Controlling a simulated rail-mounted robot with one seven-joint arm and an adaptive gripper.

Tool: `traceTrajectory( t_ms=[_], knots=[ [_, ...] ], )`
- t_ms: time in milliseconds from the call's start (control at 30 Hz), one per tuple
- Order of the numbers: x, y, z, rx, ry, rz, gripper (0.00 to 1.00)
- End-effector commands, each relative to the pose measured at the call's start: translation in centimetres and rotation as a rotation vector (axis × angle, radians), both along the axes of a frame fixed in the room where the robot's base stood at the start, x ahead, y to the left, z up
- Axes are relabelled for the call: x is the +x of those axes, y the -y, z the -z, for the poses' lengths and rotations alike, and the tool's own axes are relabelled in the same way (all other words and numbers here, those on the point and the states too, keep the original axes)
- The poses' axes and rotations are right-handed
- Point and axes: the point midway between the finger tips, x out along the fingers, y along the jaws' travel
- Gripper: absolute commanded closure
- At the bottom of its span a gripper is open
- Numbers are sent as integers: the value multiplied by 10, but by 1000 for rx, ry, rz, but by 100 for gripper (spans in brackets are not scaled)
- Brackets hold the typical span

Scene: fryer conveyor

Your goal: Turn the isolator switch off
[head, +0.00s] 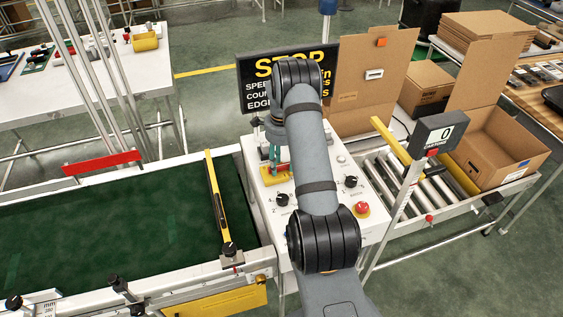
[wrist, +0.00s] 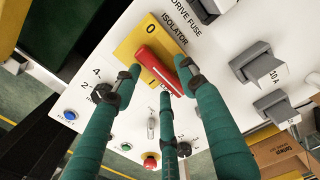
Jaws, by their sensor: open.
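The isolator switch is a red bar handle (wrist: 153,65) on a yellow plate (wrist: 135,43) marked "0" and labelled ISOLATOR, on a white panel. In the wrist view the handle lies diagonally across the plate, and part of the plate is hidden behind the fingers. My gripper (wrist: 160,78) is open, with teal fingers spread around the handle's lower part; I cannot tell whether they touch it. In the head view the yellow plate (head: 276,178) shows beneath my gripper (head: 274,160), partly hidden by my arm.
The panel has grey fuses (wrist: 252,62), a dark knob (wrist: 107,93), a blue button (wrist: 70,115) and a red emergency button (head: 362,209). A green conveyor (head: 120,215) lies left, a roller conveyor (head: 432,196) with cardboard boxes right. A black STOP sign (head: 257,88) stands behind.

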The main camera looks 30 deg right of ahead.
Motion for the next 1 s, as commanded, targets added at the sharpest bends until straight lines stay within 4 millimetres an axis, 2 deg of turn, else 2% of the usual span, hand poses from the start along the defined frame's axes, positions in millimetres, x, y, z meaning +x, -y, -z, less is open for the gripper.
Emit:
traceTrajectory(
  t_ms=[267,1000],
  knots=[
    [0,0,2,0,1,-1,58],
    [0,0,1,0,1,-1,100]
  ],
)
